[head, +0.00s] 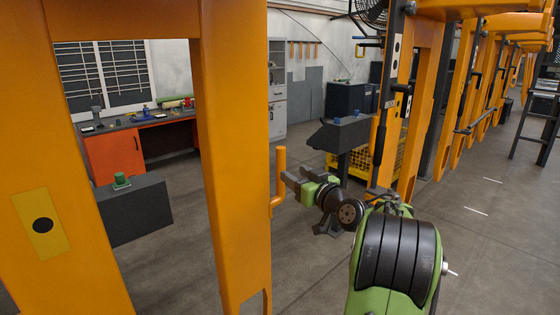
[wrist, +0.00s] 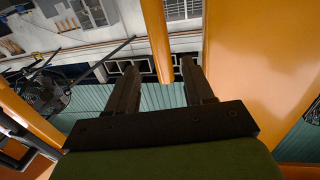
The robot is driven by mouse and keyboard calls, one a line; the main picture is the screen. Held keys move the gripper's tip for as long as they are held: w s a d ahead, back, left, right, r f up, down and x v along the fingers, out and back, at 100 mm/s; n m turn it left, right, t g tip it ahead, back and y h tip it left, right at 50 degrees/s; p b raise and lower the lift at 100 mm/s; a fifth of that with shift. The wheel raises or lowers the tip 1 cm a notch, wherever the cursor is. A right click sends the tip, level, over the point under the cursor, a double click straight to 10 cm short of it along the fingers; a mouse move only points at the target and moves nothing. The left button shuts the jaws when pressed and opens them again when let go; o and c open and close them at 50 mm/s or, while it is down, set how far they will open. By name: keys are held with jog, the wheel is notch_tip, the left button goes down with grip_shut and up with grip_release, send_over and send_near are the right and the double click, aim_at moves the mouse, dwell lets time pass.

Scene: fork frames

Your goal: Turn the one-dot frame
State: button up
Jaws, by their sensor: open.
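The one-dot frame (head: 232,150) is a large orange frame on the left of the head view. Its left post carries a yellow plate (head: 42,224) with one black dot. An upright orange bar handle (head: 280,172) stands out from the right post on a short bracket. My gripper (head: 287,181) is open and level, its fingers pointing at the handle. In the wrist view the handle (wrist: 157,40) appears between the two open fingers (wrist: 158,68), with gaps on both sides. I cannot tell how deep it sits between them. The frame's orange post fills the right of that view.
More orange frames (head: 420,90) stand in a row at the right. A dark block (head: 134,208) with a green item shows through the frame opening. An orange workbench (head: 113,153) stands behind it. Bare floor (head: 490,225) lies at the right, with a dark ladder (head: 540,110) beyond.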

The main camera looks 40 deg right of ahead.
aim_at(283, 166)
jog(key=w, duration=0.2)
jog(key=w+p, duration=0.1)
jog(key=w, duration=0.1)
jog(key=w+d, duration=0.1)
jog(key=w, duration=0.2)
jog(key=shift+r+p, duration=0.15)
jog(key=shift+p, duration=0.25)
jog(key=shift+w+d, duration=0.1)
jog(key=shift+w, duration=0.3)
grip_shut()
